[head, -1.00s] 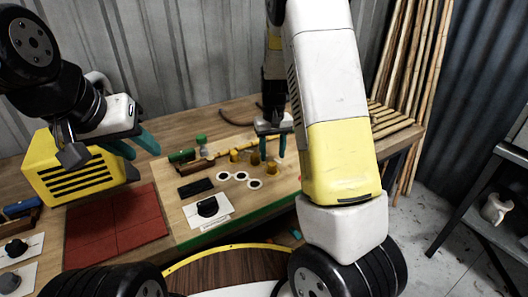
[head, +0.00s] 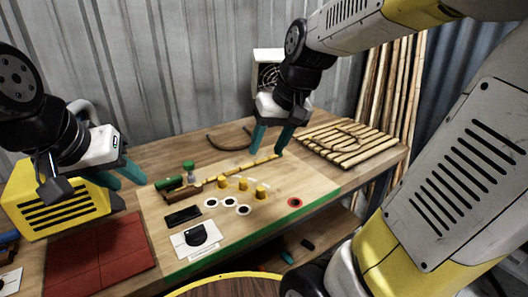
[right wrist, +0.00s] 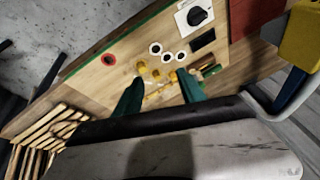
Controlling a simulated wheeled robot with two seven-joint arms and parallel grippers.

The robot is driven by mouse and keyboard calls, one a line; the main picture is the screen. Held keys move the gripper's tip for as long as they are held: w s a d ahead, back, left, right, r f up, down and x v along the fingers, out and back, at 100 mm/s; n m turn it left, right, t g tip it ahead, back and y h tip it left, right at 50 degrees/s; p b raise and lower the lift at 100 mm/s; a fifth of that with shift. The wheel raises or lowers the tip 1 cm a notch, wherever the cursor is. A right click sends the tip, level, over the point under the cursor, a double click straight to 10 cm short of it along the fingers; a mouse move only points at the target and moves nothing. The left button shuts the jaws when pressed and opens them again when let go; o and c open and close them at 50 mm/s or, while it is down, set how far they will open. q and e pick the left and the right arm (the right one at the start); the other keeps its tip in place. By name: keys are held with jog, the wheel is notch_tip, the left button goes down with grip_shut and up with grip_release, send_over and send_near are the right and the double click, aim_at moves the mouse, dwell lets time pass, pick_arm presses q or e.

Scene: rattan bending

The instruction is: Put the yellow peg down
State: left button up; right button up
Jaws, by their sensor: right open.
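Three small yellow pegs stand close together on the pale work board (head: 300,185): a left one (head: 222,182), a middle one (head: 243,184) and a right one (head: 261,191). Which one the task means cannot be told. My right gripper (head: 268,152) is open and empty, above and behind the pegs, with its teal fingers apart. In the right wrist view the pegs (right wrist: 157,75) show beyond and between the open fingers (right wrist: 160,100). My left gripper (head: 129,182) hangs open and empty at the left, above the bench.
White rings (head: 228,202) lie in front of the pegs and a red ring (head: 295,202) to their right. A black block (head: 183,216), a white card (head: 190,247) and a red mat (head: 95,262) lie left. A slatted rack (head: 350,145) is at right.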

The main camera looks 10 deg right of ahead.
jog(key=s+r+t, duration=0.2)
jog(key=s, duration=0.7)
jog(key=shift+a, duration=0.35)
jog(key=shift+c, duration=0.2)
dwell(0.5)
